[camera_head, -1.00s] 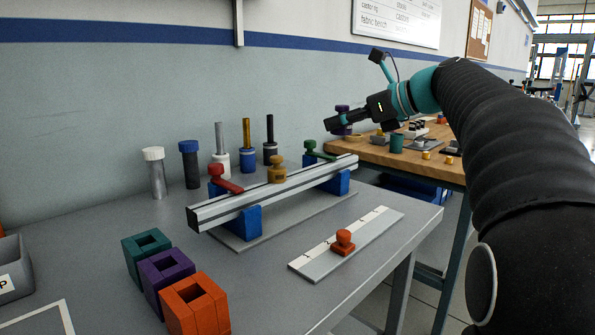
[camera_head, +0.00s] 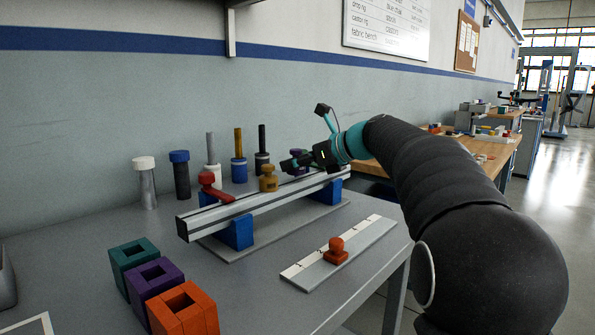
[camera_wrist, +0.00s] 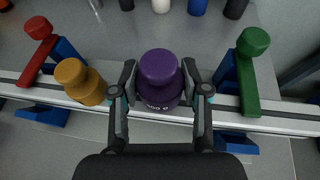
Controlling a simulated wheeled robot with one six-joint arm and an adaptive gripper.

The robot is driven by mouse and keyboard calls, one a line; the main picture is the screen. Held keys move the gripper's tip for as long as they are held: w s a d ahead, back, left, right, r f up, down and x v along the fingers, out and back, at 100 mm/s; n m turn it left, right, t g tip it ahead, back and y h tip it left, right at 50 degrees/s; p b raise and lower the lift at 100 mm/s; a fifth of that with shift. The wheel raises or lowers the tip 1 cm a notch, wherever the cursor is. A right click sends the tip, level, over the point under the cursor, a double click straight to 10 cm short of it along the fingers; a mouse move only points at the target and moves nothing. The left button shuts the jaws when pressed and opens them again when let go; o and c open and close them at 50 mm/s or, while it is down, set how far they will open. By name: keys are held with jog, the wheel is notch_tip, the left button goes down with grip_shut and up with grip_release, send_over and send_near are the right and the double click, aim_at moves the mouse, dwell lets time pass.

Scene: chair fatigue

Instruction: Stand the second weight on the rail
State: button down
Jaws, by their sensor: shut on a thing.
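My gripper (camera_head: 292,163) is shut on a purple weight (camera_wrist: 159,70), with one finger on each side of it. The purple weight also shows beside the fingers in the head view (camera_head: 299,158). In the wrist view it overlaps the silver rail (camera_head: 255,204); whether it touches the rail I cannot tell. A mustard weight (camera_head: 269,178) stands on the rail, to the left of the purple one. A red clamp (camera_head: 214,187) sits at the near end of the rail. A green clamp (camera_wrist: 250,75) is to the right of my gripper in the wrist view.
Teal (camera_head: 134,264), purple (camera_head: 155,280) and orange (camera_head: 184,309) hollow blocks are at front left. Several capped or upright cylinders, including a blue-capped one (camera_head: 181,178), stand behind the rail.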

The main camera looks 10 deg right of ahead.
jog(key=shift+f, duration=0.6)
jog(key=shift+f, duration=0.2)
jog(key=c, duration=0.6)
grip_release()
jog(key=shift+o, duration=0.2)
jog(key=shift+r, duration=0.2)
jog(key=v, duration=1.2)
jog(key=shift+d, duration=0.1)
